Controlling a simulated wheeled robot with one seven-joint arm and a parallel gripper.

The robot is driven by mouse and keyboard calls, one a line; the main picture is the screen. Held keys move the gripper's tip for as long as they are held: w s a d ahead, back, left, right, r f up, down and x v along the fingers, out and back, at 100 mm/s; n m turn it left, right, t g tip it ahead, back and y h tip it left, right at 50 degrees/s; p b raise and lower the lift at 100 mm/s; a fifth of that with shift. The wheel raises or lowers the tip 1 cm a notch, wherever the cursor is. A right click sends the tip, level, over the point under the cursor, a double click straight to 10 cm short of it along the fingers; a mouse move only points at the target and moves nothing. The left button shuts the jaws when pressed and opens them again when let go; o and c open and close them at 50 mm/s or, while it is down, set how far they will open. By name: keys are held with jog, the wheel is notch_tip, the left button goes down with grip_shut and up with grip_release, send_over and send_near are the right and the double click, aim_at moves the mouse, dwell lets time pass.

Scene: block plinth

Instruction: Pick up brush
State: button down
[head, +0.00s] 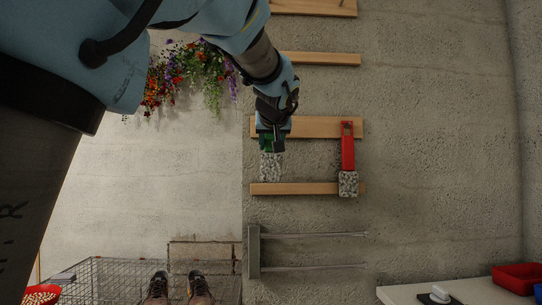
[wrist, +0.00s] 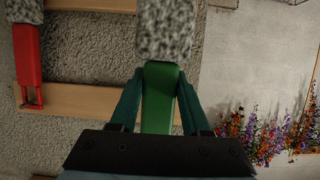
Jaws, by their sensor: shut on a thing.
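A brush with a green handle and a speckled grey head (head: 271,166) is in my gripper (head: 272,141). In the wrist view my gripper (wrist: 160,85) has its two fingers on either side of the green handle (wrist: 160,108), shut on it. The speckled head (wrist: 164,30) points away from the gripper. I cannot tell whether the head touches the wooden strip beside it. A second brush with a red handle (head: 347,150) and a speckled head lies to the right, across the wooden strips; its red handle (wrist: 27,58) shows at the left of the wrist view.
Pale wooden strips (head: 320,58) cross the rough grey surface. Colourful flowers (head: 190,75) are left of my gripper. A wire cage (head: 115,278) and a pair of shoes (head: 198,286) are at the bottom left. A white table (head: 470,291) with a red tray (head: 517,277) is at the bottom right.

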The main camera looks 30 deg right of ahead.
aim_at(271, 139)
jog(key=shift+s+a+f+b, duration=0.1)
jog(key=shift+s+b, duration=0.2)
jog(key=shift+b, duration=0.05)
jog(key=shift+s+f+b, duration=0.1)
jog(key=shift+s+b, duration=0.05)
jog(key=shift+b, duration=0.35)
jog(key=shift+w+r+b+v, duration=0.1)
jog(key=shift+r+b+v, duration=0.1)
jog(key=shift+b+v, duration=0.65)
jog(key=shift+w+r+b+v, duration=0.1)
jog(key=shift+r+b+v, duration=0.1)
jog(key=shift+b+v, duration=0.7)
jog(key=shift+w+r+b+v, duration=0.1)
jog(key=shift+r+b+v, duration=0.1)
jog(key=shift+b+v, duration=0.65)
